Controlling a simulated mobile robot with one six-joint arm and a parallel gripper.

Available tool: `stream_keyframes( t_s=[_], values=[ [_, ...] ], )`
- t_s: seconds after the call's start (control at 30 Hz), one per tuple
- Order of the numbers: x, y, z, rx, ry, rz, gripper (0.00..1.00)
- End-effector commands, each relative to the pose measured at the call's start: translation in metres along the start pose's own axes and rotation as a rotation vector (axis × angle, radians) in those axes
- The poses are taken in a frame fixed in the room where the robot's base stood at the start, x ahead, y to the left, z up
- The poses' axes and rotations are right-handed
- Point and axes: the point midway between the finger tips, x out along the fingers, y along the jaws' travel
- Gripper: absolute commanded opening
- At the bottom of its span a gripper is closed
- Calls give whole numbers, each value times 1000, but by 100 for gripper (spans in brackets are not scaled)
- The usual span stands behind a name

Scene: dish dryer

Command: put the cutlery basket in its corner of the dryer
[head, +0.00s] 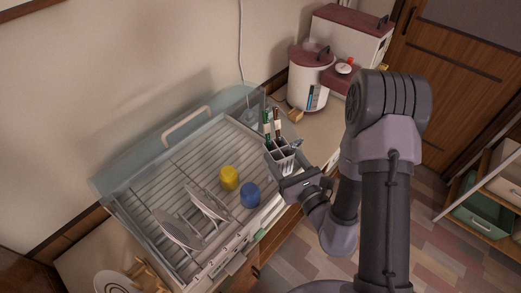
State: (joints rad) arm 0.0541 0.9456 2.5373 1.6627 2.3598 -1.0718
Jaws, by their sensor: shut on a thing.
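The grey cutlery basket (285,158) holds several utensils with green, dark red and blue handles standing up in it. My gripper (279,172) is shut on the basket at its near left side. The basket is upright and sits at the right end of the dish dryer (150,205). Its underside is hidden by my gripper, so I cannot tell whether it touches the rack. The dryer has a wire rack and a clear raised lid (120,172) with a pale handle.
A yellow cup (229,178) and a blue cup (249,195) stand left of the basket. Plates (180,230) stand in the rack's front left. A white canister (307,90) with a dark red lid and a white bin stand behind right. More dishes lie at the counter's lower left.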

Motion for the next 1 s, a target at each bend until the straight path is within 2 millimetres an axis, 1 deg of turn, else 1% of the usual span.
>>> stream_keyframes(
  t_s=[0.03, 0.4, 0.7, 0.87, 1.0],
  values=[
    [4, 0, -12, -8, -7, 5, 12],
    [27, 0, -20, -1, -3, -1, 12],
    [71, 0, -38, 1, 0, 1, 12],
    [85, 0, -45, 1, 0, 0, 12],
    [102, 0, -55, 1, -1, 0, 12]
  ],
)
